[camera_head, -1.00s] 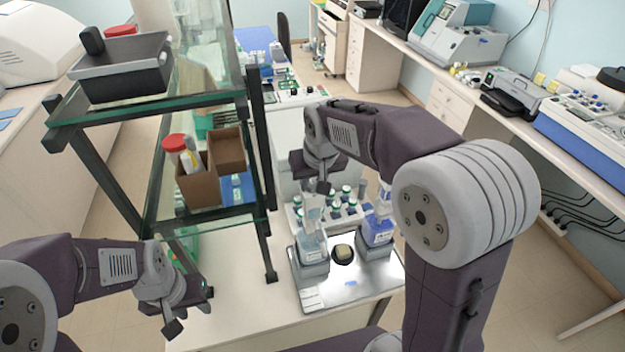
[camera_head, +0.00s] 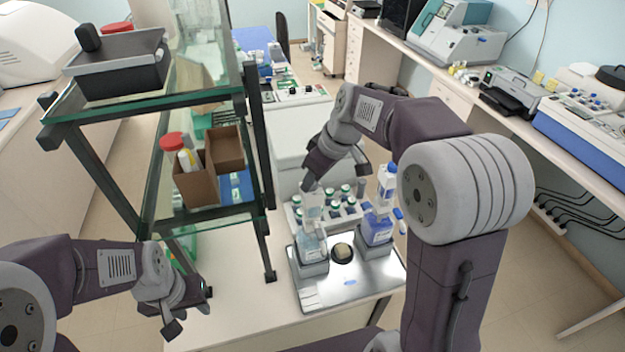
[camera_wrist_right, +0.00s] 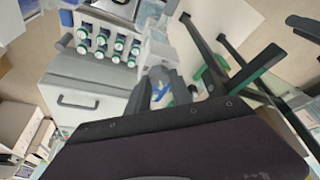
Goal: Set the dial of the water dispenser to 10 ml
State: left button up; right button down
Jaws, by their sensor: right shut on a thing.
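Two bottle-top dispensers stand on a silver tray (camera_head: 345,297). The left dispenser (camera_head: 311,248) has a clear, pale bottle and a whitish head; the right dispenser (camera_head: 377,228) has a blue bottle and a white-blue head. I cannot read a dial or a label on either. My right gripper (camera_head: 311,187) comes down at a tilt onto the head of the left dispenser and is shut on it. In the right wrist view the fingers (camera_wrist_right: 160,82) meet close to a white part with a blue detail; the dial cannot be made out. My left gripper (camera_head: 189,312) hangs at the lower left, away from the dispensers.
A rack of green-capped vials (camera_head: 345,208) stands just behind the dispensers. A small round dark holder (camera_head: 342,253) sits between them on the tray. A glass shelf unit (camera_head: 262,180) with dark posts stands close on the left.

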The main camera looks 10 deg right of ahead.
jog(key=n, duration=0.2)
jog(key=shift+w+d+n+g+y, duration=0.1)
jog(key=shift+w+n+g+y, duration=0.05)
jog(key=shift+n+g+y, duration=0.2)
jog(key=shift+r+n+g+y, duration=0.15)
jog(key=shift+n+g+y, duration=0.1)
jog(key=shift+n, duration=0.7)
jog(key=n+g+p, duration=0.1)
jog(key=n, duration=0.1)
jog(key=shift+w+n, duration=0.1)
jog(key=shift+n, duration=0.2)
jog(key=shift+w+n+g+p, duration=0.1)
jog(key=shift+n+g+p, duration=0.6)
jog(key=shift+n, duration=0.8)
jog(key=shift+n+y, duration=0.3)
jog(key=c, duration=1.1)
grip_release()
